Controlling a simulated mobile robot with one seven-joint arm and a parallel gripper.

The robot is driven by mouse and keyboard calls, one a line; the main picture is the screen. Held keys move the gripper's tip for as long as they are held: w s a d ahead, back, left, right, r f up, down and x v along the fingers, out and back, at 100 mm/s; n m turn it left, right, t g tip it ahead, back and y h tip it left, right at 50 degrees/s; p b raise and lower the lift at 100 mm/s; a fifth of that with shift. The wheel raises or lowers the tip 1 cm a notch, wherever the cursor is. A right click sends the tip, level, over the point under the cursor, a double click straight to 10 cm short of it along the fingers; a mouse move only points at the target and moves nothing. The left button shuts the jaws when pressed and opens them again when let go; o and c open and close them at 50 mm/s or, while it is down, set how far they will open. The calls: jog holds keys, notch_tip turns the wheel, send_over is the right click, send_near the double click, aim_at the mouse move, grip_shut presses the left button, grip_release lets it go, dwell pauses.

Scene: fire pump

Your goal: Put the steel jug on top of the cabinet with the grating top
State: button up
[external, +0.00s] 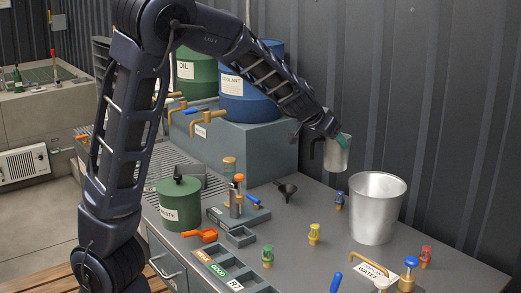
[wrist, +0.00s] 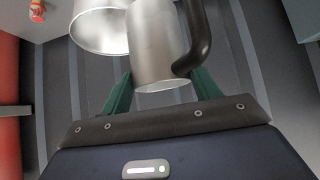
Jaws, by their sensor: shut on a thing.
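My gripper (external: 333,138) is shut on the steel jug (external: 337,155) and holds it above the counter, left of and above the steel bucket. In the wrist view the jug (wrist: 153,45) sits between the green fingers of the gripper (wrist: 161,90), with its black curved handle on the right. The jug looks roughly upright in the external view.
The steel bucket (external: 377,215) stands on the counter (external: 315,245). Blue (external: 250,95) and green (external: 187,68) drums stand on a raised block behind. The corrugated wall is close behind.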

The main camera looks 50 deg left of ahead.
jog(key=shift+r, duration=2.3)
jog(key=s+d+m+g+h, duration=0.1)
jog(key=s+d+m+h, duration=0.2)
jog(key=d, duration=0.7)
jog(key=s+d+m+h, duration=0.25)
jog(key=s+d, duration=0.35)
jog(key=d, duration=0.5)
notch_tip(320, 180, down, 26)
jog(key=shift+w+a+r+m+y, duration=0.15)
jog(key=shift+w+r+m+y, duration=0.05)
jog(key=shift+m+y, duration=0.25)
jog(key=shift+f, duration=0.4)
jog(key=o, duration=1.7)
jog(key=v, duration=1)
jog(key=shift+s+a+r, duration=0.15)
jog(key=shift+a+r, duration=0.05)
jog(key=shift+r, duration=0.15)
